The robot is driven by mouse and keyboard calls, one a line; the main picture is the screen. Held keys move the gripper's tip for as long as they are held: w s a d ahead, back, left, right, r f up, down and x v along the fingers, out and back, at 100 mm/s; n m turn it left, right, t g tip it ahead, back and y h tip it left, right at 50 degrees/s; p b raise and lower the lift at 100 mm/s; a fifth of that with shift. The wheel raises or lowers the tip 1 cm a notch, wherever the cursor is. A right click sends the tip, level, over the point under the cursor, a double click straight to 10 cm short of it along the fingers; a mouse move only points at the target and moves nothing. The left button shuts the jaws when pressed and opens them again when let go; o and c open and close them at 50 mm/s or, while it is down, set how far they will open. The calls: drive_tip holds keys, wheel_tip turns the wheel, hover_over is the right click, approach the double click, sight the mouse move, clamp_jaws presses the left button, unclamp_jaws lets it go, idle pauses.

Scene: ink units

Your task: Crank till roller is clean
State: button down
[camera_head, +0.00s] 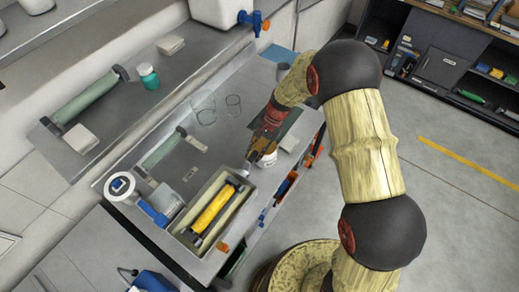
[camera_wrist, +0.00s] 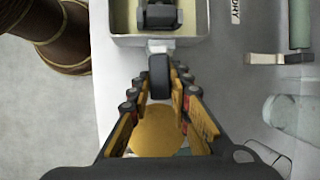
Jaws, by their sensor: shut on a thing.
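The roller (camera_head: 212,210) is yellow along its length and lies in an open metal tray (camera_head: 184,237) at the table's front edge. In the wrist view the tray (camera_wrist: 199,40) is at the top, with only the roller's dark end fitting (camera_wrist: 160,15) showing. The crank handle (camera_wrist: 159,76), a black grip on a pale metal arm, sticks out from the tray's near end. My gripper (camera_head: 250,162) is at that end, and in the wrist view its fingers (camera_wrist: 160,82) close on both sides of the handle. A round yellow surface (camera_wrist: 157,130) lies below the fingers, partly hidden by them.
A green roller (camera_head: 162,150) and clear glass vessels (camera_head: 204,110) are on the table behind the tray. A white round item (camera_head: 112,193) with blue parts stands left of the tray. A white jar (camera_head: 267,160) is close beside my gripper.

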drive_tip(key=w+a+f+m+g+h, duration=0.1)
drive_tip(key=w+a+f+g+h, duration=0.1)
drive_tip(key=w+a+g+h, duration=0.2)
drive_tip(key=shift+w+a+f+h, duration=0.2)
drive_tip(key=shift+w+a+h, duration=0.4)
drive_tip(key=shift+a, duration=0.8)
drive_tip(key=shift+s+f, duration=0.1)
drive_tip(key=c, duration=1.8)
unclamp_jaws()
drive_tip(key=shift+o, duration=0.8)
drive_tip(key=shift+r, duration=0.25)
wheel_tip(320, 180, up, 10)
drive_tip(key=shift+f, duration=0.15)
